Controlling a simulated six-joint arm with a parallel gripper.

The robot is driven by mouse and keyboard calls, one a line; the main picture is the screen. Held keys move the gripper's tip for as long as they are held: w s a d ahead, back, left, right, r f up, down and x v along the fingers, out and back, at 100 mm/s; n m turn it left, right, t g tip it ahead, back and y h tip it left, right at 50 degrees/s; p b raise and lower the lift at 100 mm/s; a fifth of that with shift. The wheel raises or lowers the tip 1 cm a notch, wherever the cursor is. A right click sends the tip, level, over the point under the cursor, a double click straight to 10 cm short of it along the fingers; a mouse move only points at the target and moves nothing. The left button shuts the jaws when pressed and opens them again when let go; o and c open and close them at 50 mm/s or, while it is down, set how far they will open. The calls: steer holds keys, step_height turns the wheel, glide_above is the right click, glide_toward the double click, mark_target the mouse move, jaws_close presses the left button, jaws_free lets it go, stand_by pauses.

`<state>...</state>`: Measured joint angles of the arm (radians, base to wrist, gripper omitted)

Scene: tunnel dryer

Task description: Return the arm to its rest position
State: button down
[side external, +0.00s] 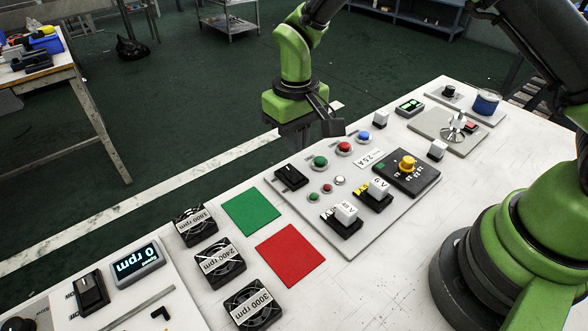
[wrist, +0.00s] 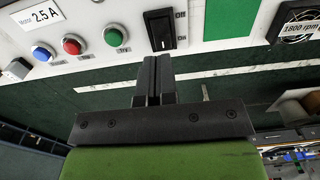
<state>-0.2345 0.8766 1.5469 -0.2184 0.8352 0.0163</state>
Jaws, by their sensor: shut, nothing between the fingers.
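My gripper (side external: 303,142) hangs at the far edge of the white table in the side view, behind the control panel. In the wrist view its two dark fingers (wrist: 153,72) are together, with nothing between them. The fingertips point toward the panel's edge, near a black rocker switch (wrist: 162,30) marked On and Off. The same switch (side external: 291,177) shows in the side view, in front of and slightly left of the gripper. I cannot tell the exact gap between fingertips and panel.
The control panel (side external: 340,235) carries green, red and blue buttons, a yellow knob (side external: 407,163) and white-topped switches. A green square (side external: 251,211), a red square (side external: 291,255) and several fans (side external: 220,263) lie to the left. Open floor (side external: 190,90) lies beyond the table.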

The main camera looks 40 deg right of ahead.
steer(key=s+d+r+m+t+y, duration=0.1)
steer(key=s+d+r+t, duration=0.15)
steer(key=r, duration=0.55)
steer(key=s+d+r+m+t, duration=0.1)
steer(key=s+r, duration=0.3)
steer(key=r, duration=0.4)
steer(key=s+d+r+m+t, duration=0.1)
steer(key=s+r+t, duration=0.1)
steer(key=s, duration=0.5)
steer(key=s+d+r+m+t+y, duration=0.1)
steer(key=s+r, duration=0.2)
steer(key=s, duration=0.4)
steer(key=shift+s+d+r+t, duration=0.15)
steer(key=shift+s+r+t, duration=0.2)
